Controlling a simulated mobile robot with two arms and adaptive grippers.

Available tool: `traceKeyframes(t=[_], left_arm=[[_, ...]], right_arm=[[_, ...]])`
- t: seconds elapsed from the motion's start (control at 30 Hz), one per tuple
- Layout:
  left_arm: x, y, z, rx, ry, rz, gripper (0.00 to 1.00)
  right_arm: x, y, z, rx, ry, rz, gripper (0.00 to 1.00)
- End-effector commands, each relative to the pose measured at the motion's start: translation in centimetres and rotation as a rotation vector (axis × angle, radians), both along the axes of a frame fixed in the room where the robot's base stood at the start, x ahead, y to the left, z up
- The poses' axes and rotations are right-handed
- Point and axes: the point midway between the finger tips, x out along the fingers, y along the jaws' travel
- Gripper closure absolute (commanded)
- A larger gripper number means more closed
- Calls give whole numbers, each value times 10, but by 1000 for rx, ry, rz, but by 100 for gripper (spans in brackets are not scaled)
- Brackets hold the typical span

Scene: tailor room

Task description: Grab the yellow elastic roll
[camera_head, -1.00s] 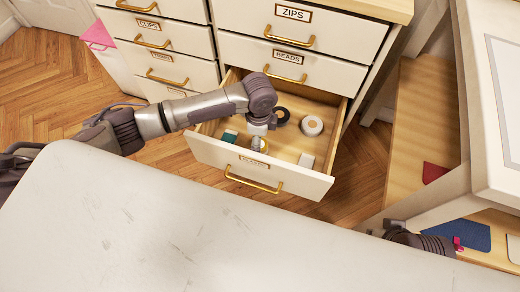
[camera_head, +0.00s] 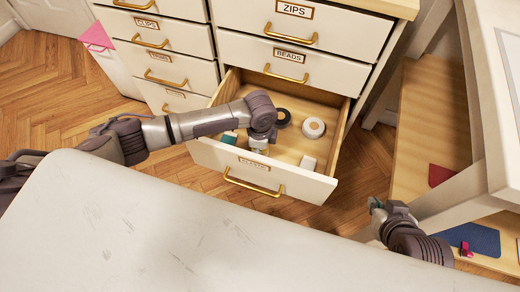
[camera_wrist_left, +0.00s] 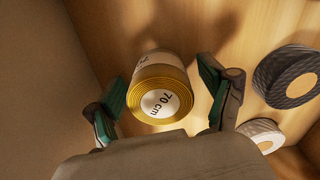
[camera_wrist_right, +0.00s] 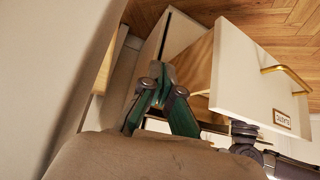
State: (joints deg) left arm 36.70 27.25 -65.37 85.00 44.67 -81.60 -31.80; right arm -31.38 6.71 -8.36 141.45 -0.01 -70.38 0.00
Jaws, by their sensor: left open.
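The yellow elastic roll (camera_wrist_left: 145,85), with a white "70 cm" label, lies in the open drawer (camera_head: 312,188). In the left wrist view it sits between the two spread fingers of my left gripper (camera_wrist_left: 160,98), with gaps at its sides. In the head view my left gripper (camera_head: 257,146) is down inside the drawer behind its front panel, and the yellow roll is hidden there. My right gripper (camera_head: 376,205) is over the floor right of the drawer. In the right wrist view its fingers (camera_wrist_right: 161,88) are close together with nothing between them.
The white table (camera_head: 180,225) is in front. A red piece (camera_head: 441,175) lies on the shelf.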

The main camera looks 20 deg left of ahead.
Motion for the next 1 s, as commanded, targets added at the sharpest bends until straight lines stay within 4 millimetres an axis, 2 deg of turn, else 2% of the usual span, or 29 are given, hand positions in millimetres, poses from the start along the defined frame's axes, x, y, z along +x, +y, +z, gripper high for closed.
traceKeyframes(t=[0.07, 0.4, 0.73, 0.97, 1.0], left_arm=[[0, 0, 0, 0, 0, 0, 22], [0, 0, 0, 0, 0, 0, 78], [0, 0, 5, -1, -1, 0, 81], [0, 0, 29, -2, -1, -1, 81], [1, -1, 39, -3, -2, -2, 81]], right_arm=[[0, 0, 0, 0, 1, 0, 100], [-1, 0, 0, 0, 2, 0, 100], [-3, -1, 0, -3, 18, 0, 100], [-45, -15, -14, -50, 232, -20, 100], [-54, -18, -13, -59, 277, -24, 100]])
